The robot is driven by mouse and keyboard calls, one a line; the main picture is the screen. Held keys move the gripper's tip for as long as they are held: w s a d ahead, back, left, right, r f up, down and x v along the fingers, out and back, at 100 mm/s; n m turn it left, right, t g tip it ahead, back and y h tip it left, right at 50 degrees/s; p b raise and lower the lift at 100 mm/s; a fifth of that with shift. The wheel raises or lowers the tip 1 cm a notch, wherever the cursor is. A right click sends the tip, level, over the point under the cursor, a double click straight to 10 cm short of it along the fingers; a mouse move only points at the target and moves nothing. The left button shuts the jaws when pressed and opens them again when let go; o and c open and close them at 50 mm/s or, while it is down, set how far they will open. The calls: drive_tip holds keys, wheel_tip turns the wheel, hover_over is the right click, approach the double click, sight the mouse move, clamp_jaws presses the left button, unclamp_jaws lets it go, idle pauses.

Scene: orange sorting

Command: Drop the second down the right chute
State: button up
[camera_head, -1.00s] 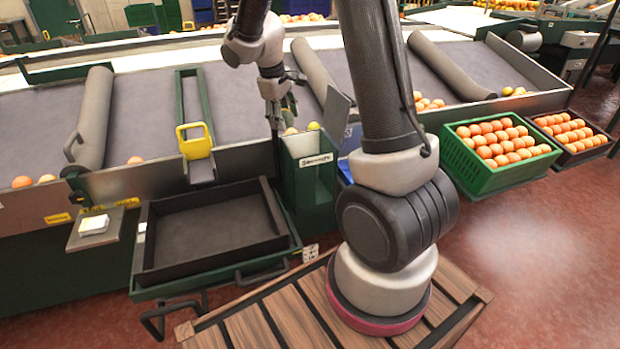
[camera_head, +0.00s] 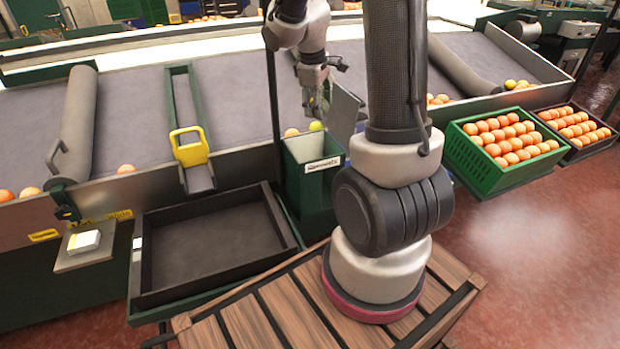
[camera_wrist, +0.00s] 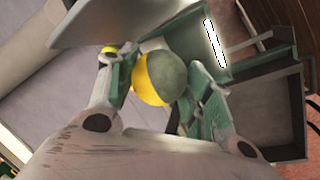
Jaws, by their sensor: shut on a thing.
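My gripper (camera_head: 318,112) is shut on a round fruit (camera_wrist: 160,78) in the wrist view. The fruit is yellow on one side with a large grey-green patch on the other. Another chute (camera_head: 182,100) with a yellow frame is further left.
A dark empty tray (camera_head: 150,275) lies to the left. Crates of oranges (camera_head: 500,175) stand at the right. The sloped belt (camera_head: 240,90) is mostly bare.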

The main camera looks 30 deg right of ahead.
drive_tip(key=shift+f, duration=2.6)
drive_tip(key=o, duration=1.1)
drive_tip(key=shift+o, duration=0.2)
drive_tip(key=v, duration=1.2)
